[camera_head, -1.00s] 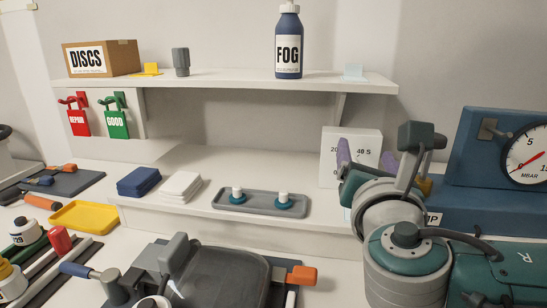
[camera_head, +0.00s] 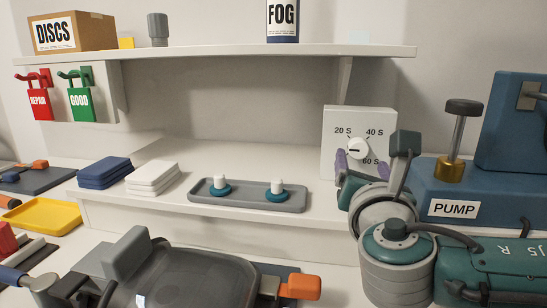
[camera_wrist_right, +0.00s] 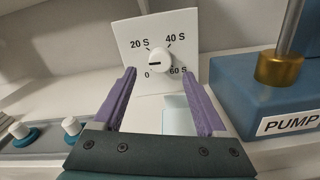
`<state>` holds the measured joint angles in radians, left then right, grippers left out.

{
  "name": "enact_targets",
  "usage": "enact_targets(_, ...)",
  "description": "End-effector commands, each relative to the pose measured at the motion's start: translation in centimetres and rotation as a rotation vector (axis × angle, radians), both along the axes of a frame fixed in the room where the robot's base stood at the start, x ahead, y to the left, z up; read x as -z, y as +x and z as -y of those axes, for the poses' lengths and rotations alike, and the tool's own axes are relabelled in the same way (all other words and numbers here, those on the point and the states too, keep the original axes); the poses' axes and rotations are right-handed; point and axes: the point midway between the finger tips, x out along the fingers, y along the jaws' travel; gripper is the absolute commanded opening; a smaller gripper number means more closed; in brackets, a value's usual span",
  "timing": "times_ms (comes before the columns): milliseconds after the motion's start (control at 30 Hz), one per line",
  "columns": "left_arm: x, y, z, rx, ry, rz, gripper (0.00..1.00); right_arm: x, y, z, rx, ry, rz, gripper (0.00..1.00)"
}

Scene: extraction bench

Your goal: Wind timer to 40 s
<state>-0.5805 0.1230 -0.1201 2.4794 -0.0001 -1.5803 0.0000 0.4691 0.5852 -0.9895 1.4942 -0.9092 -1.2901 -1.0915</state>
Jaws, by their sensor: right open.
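The timer (camera_head: 334,115) is a white box on the bench at the back right, marked 20 S, 40 S and 60 S. Its white knob (camera_head: 355,149) has a short black line lying about level. In the right wrist view the timer (camera_wrist_right: 127,32) also shows a 0 mark, and the line sits on the left part of the knob (camera_wrist_right: 158,63), nearer 0 and 20 S than 40 S. My right gripper (camera_wrist_right: 158,74) is open and empty, its purple fingers in front of and below the knob, apart from it. My left gripper is not in view.
The blue pump (camera_head: 500,185) with a brass-collared post (camera_head: 450,168) stands close right of the timer. A grey tray (camera_head: 247,206) with two white-topped teal pieces lies to the left. A shelf (camera_head: 220,54) runs above.

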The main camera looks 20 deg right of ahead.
Motion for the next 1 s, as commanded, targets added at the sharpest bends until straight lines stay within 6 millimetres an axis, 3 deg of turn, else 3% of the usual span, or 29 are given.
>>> enact_targets(100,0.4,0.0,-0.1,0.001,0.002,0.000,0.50,0.0,1.9,1.2,0.002,-0.003,0.001,0.74)
enact_targets(300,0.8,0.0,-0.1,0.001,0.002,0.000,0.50,0.1,3.7,2.3,0.001,-0.002,0.000,0.74)
enact_targets(633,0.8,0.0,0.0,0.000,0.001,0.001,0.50,0.0,4.1,2.5,0.000,0.001,-0.001,0.74)
enact_targets(1000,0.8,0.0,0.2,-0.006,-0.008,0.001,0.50,0.0,4.1,2.5,0.000,0.000,-0.001,0.33)
